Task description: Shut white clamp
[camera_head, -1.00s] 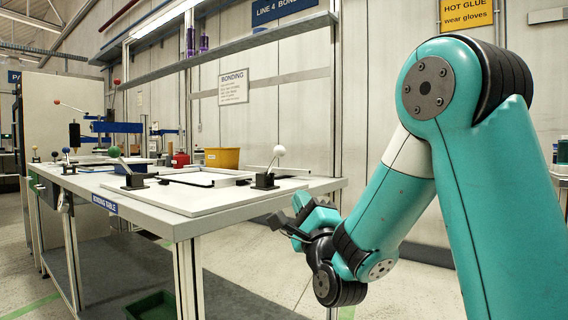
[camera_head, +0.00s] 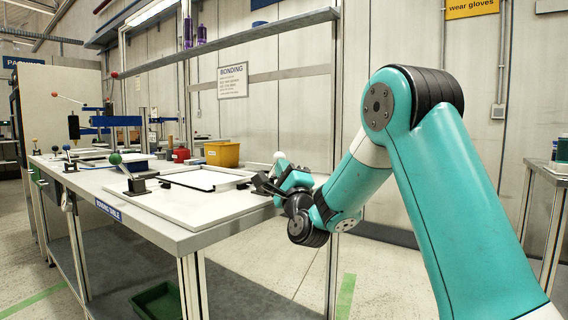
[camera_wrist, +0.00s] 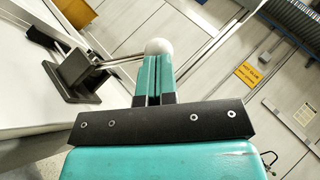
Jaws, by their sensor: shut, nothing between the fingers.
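The white clamp is a black toggle base with a thin metal lever ending in a white ball knob. In the wrist view its base (camera_wrist: 75,76) sits at the left on the board's edge. The lever slants across to the white knob (camera_wrist: 158,46), just beyond my fingertips. My gripper (camera_wrist: 156,62) is shut and empty, and its teal fingers cover part of the view towards the lever. I cannot tell whether they touch the knob. In the head view the knob (camera_head: 279,156) peeks above my gripper (camera_head: 282,169), which hides most of the base.
A green-knobbed clamp (camera_head: 134,186) stands at the left of the white board (camera_head: 190,215), which carries a black-edged frame (camera_head: 205,181). The floor right of the table (camera_head: 170,240) is clear.

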